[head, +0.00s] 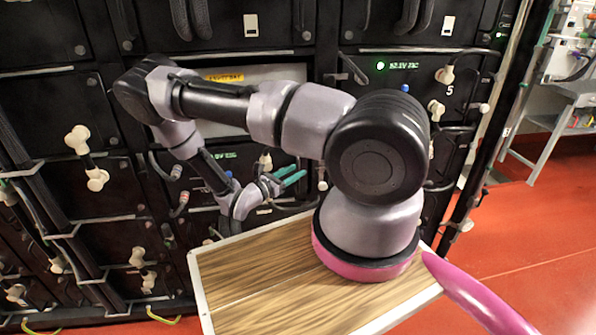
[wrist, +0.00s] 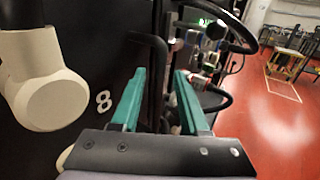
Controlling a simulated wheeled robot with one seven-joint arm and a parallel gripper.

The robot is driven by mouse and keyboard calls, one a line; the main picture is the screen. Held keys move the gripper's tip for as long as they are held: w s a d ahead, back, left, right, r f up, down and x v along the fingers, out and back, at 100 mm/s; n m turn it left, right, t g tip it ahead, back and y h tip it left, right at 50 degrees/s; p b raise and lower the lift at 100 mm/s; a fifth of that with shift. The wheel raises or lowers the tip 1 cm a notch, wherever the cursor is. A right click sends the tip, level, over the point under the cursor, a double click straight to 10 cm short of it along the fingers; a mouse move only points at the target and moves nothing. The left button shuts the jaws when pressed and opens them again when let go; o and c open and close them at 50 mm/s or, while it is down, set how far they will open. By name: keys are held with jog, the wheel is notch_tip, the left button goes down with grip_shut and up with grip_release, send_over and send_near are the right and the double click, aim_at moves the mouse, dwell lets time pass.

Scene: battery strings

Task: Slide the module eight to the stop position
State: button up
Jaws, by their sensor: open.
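Module eight is a black module (head: 245,160) in the rack in the middle of the head view. It has a small green display and a pale connector (head: 265,161). In the wrist view its dark face (wrist: 90,45) carries a white 8, with the large pale connector (wrist: 48,100) at the left. A black bar-like handle (wrist: 150,48) stands beyond my fingertips. My gripper (head: 295,177) has teal fingers and is open in front of the module's right side. In the wrist view the gap between the fingertips (wrist: 159,78) looks empty. My arm hides part of the module.
A module marked 5 (head: 425,85) with a lit display is at the upper right. A grey panel with a yellow label (head: 222,77) is above module eight. A wood-grain top (head: 260,270) is below my arm. Red floor (head: 540,230) lies open at the right. Cables hang at the rack's edge.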

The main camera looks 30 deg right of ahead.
jog(key=shift+x, duration=0.9)
grip_shut()
dwell(0.9)
